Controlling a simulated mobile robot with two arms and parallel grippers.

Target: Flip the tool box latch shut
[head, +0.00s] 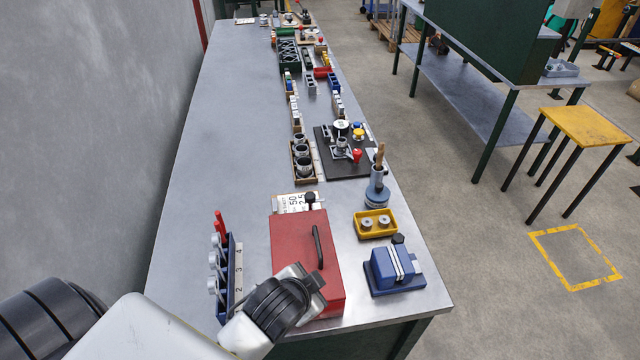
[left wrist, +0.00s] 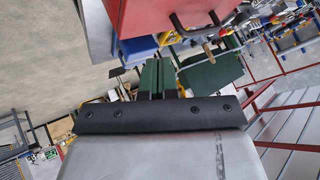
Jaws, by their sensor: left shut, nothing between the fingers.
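The red tool box (head: 300,240) stands lid down near the front end of the bench, with a black handle (head: 318,247) on its top. My left gripper (head: 308,284) is at the box's front part and covers some of it in the head view; its fingertips are hidden there. In the left wrist view the left gripper (left wrist: 158,70) is shut and empty, pointing past the red tool box (left wrist: 165,14), which fills the top. I cannot make out the latch in either view. My right gripper is not in view.
A blue rack (head: 232,272) with red-handled tools stands left of the box. A blue block (head: 392,268) and a yellow tray (head: 375,224) stand to its right. A black board (head: 350,165) with parts lies farther back. The bench's left side is clear.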

